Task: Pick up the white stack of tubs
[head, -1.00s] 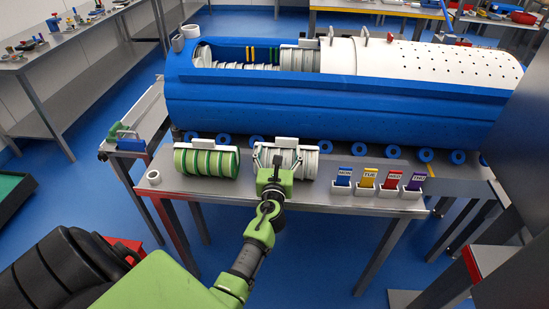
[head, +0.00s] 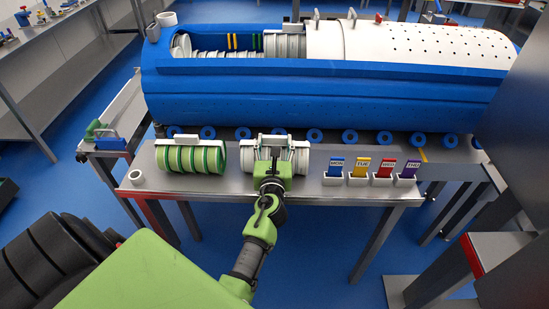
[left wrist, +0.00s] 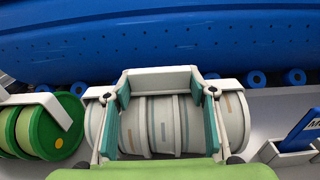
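The white stack of tubs (head: 300,160) lies on its side on the grey table, with a white carrier handle (head: 274,138) on top. It also shows in the left wrist view (left wrist: 163,128), where the handle (left wrist: 160,74) spans between my fingers. My left gripper (head: 273,150) reaches it from the front. In the left wrist view, the teal pads of the left gripper (left wrist: 160,108) sit against both ends of the handle, so it looks shut on the carrier. The stack appears to rest on the table. My right gripper is not in view.
A green-striped stack of tubs (head: 190,158) lies to the left, with a white ring (head: 136,177) beyond it. Several day-labelled holders, MON (head: 335,170) first, stand to the right. A big blue vessel (head: 300,100) stands close behind the table (head: 230,187).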

